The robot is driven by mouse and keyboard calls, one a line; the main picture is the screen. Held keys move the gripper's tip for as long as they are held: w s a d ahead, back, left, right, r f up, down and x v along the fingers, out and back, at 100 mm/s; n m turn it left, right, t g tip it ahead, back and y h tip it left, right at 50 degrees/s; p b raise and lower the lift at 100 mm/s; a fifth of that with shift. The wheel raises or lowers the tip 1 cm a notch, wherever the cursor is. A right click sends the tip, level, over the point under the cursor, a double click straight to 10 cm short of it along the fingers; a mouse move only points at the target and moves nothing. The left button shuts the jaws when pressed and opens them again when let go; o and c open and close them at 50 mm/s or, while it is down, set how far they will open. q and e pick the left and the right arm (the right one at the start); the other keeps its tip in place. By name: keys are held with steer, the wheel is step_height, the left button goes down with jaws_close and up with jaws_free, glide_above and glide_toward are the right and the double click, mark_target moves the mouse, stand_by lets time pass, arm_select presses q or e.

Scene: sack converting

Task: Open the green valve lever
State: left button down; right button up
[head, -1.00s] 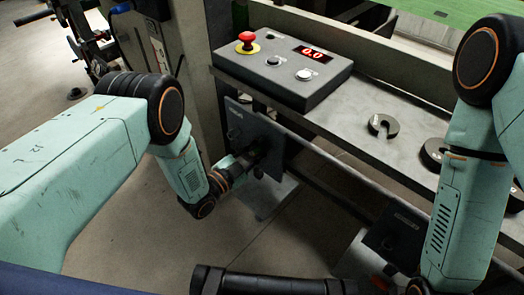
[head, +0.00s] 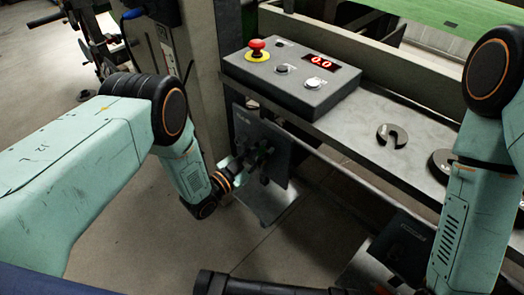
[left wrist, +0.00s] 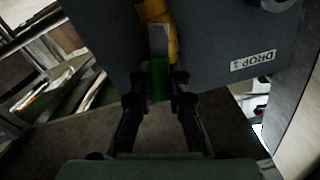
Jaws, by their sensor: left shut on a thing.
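The green valve lever (left wrist: 158,80) is between the fingertips of my left gripper (left wrist: 158,92) in the left wrist view. The gripper is shut on it. The lever joins a grey stem and a yellow valve body (left wrist: 160,28) on a dark grey panel (left wrist: 215,45). In the head view, my left gripper (head: 262,160) is at the front of this panel (head: 275,140), below the control box. A small green part shows by its fingers, but the fingers hide most of the valve.
A control box (head: 290,75) with a red button and a display reading 0.0 stands on a metal bench (head: 365,125). A slotted dark weight (head: 391,137) lies on the bench. A second dark panel (head: 402,245) is below it. Open floor is at lower left.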

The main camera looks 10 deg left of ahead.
arm_select(q)
steer(key=c, duration=1.3)
jaws_free()
steer(key=shift+s+a, duration=0.1)
steer(key=v, duration=1.1)
steer(key=shift+s+a, duration=0.2)
steer(key=shift+s, duration=0.15)
